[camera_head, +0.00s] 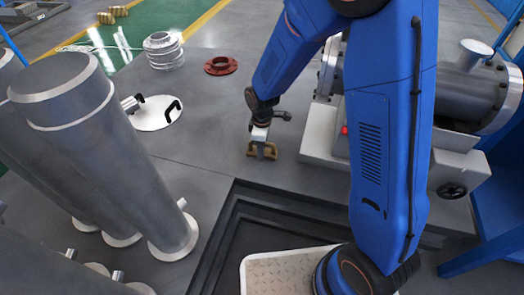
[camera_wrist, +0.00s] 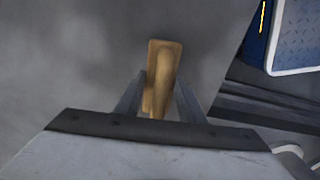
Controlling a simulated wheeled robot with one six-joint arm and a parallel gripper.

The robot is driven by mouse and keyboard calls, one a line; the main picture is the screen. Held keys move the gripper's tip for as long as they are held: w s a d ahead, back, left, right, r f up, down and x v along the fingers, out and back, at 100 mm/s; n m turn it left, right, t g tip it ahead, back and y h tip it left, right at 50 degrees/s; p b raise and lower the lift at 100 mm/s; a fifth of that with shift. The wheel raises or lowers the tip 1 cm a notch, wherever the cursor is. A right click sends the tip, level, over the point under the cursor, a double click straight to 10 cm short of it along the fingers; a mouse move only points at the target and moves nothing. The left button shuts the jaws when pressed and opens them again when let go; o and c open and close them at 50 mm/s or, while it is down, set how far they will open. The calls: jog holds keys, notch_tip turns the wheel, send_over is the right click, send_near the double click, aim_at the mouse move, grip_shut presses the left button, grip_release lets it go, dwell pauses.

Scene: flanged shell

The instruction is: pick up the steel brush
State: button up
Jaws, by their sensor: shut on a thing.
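The steel brush shows in the wrist view as a tan, wood-coloured handle (camera_wrist: 164,62) with a flat, rounded far end. My gripper (camera_wrist: 158,98) has a finger on each side of it and is shut on it. In the head view my gripper (camera_head: 262,146) points down at the grey floor, and brown parts of the brush (camera_head: 273,153) show beside the fingers. The bristles are hidden or too small to make out. I cannot tell whether the brush touches the floor.
A red flanged ring (camera_head: 220,65), a pale coil (camera_head: 163,50) and a white disc with black handles (camera_head: 156,113) lie behind left. Tall grey cylinders (camera_head: 110,150) stand left. A grey machine (camera_head: 465,95) stands right. A stepped recess (camera_head: 262,205) lies in front.

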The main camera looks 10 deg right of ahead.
notch_tip(320, 180, up, 18)
dwell(0.4)
jog(key=shift+f, duration=0.1)
